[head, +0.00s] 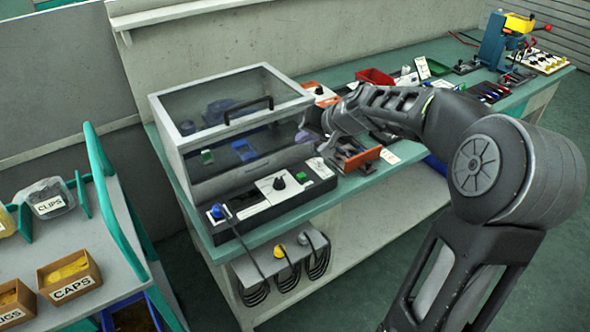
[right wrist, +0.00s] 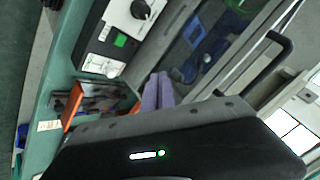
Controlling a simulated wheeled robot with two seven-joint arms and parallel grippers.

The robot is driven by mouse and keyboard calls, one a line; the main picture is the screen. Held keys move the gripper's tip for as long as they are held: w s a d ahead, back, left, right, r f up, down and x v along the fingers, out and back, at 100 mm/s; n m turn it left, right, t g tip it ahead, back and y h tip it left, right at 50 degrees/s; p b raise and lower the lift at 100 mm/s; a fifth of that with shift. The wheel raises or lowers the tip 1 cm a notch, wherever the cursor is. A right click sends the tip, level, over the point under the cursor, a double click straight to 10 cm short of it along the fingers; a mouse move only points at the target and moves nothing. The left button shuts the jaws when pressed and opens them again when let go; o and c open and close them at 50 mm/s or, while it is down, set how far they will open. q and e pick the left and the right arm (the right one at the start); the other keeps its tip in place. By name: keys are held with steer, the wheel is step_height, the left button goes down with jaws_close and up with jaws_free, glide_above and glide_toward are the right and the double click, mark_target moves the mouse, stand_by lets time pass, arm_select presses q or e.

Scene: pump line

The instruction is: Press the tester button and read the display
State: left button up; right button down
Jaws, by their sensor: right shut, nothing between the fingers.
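The tester is a long dark panel with a white plate and black knob (head: 279,183), in front of a clear-lidded box (head: 235,115). My left gripper is out of view.
An orange-fronted holder (head: 362,159) stands close under my right gripper. The lid has a black handle (head: 248,108). A blue plug (head: 217,211) sits at the panel's left end. A cart with a CAPS box (head: 70,275) stands at left. Tools crowd the bench's far right.

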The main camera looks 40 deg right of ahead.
steer(key=shift+s, duration=0.1)
steer(key=shift+f, duration=0.1)
steer(key=b, duration=0.6)
glide_above(301, 176)
steer(key=f, duration=0.8)
steer(key=shift+s+d, duration=0.2)
steer(key=shift+s, duration=0.15)
steer(key=shift+f+b, duration=0.35)
steer(key=shift+b, duration=0.25)
stand_by(0.6)
steer(key=shift+f+b, duration=0.4)
steer(key=shift+b, duration=0.15)
steer(key=shift+f+b, duration=0.5)
stand_by(0.5)
steer(key=shift+r, duration=0.15)
stand_by(0.3)
steer(key=shift+r+p, duration=0.65)
steer(key=shift+r, duration=0.1)
